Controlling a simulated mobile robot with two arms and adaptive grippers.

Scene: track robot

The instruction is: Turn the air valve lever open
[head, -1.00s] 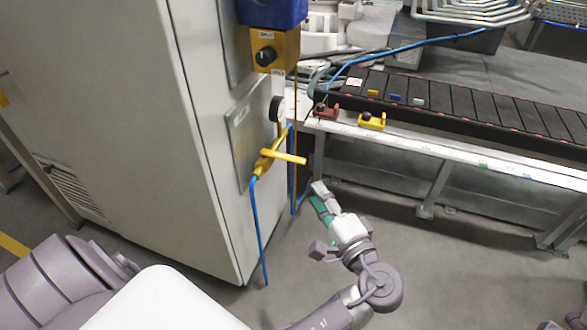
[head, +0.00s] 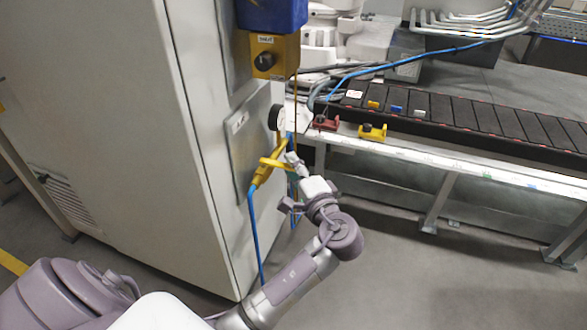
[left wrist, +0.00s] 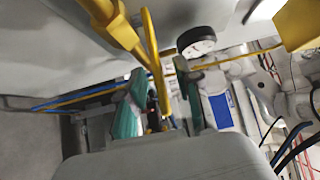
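The yellow air valve (head: 262,174) sits on the side panel of the grey cabinet, with blue hoses at it. Its yellow lever (head: 275,162) sticks out roughly level to the right. My left gripper (head: 294,162) is at the lever's outer end, partly overlapping it. In the left wrist view the lever (left wrist: 151,55) runs down between the two spread fingers (left wrist: 162,100) with teal pads. The gripper looks open around it; I cannot tell whether a finger touches it. My right gripper is not in view.
A round gauge (head: 276,117) sits just above the valve, and a yellow box with a black knob (head: 273,57) is higher up. A conveyor bench (head: 440,155) with red and yellow clamps stands at right. A blue hose (head: 254,235) hangs below the valve. Floor at lower right is clear.

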